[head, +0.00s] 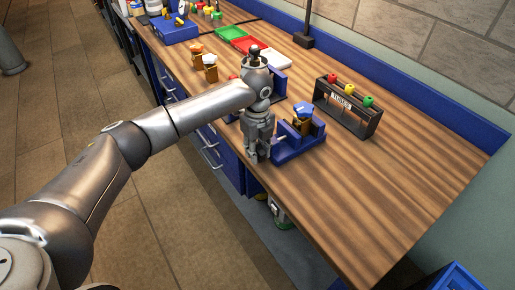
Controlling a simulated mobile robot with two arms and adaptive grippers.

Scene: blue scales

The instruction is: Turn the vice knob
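A blue vice (300,148) stands near the front edge of the wooden workbench. A small blue-and-brown object (303,119) sits on it or just behind it. My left gripper (258,158) points down at the vice's left end, close beside it. Its fingers cover that end, and I cannot make out the knob or whether they touch it. The gap between the fingers is too small to judge. My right gripper is not in view.
Another blue object (279,82) is partly hidden behind my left wrist. A dark rack (346,112) with red, yellow and green tops stands right of the vice. Green and red trays (240,42) lie further back. The workbench's near right part (390,190) is clear.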

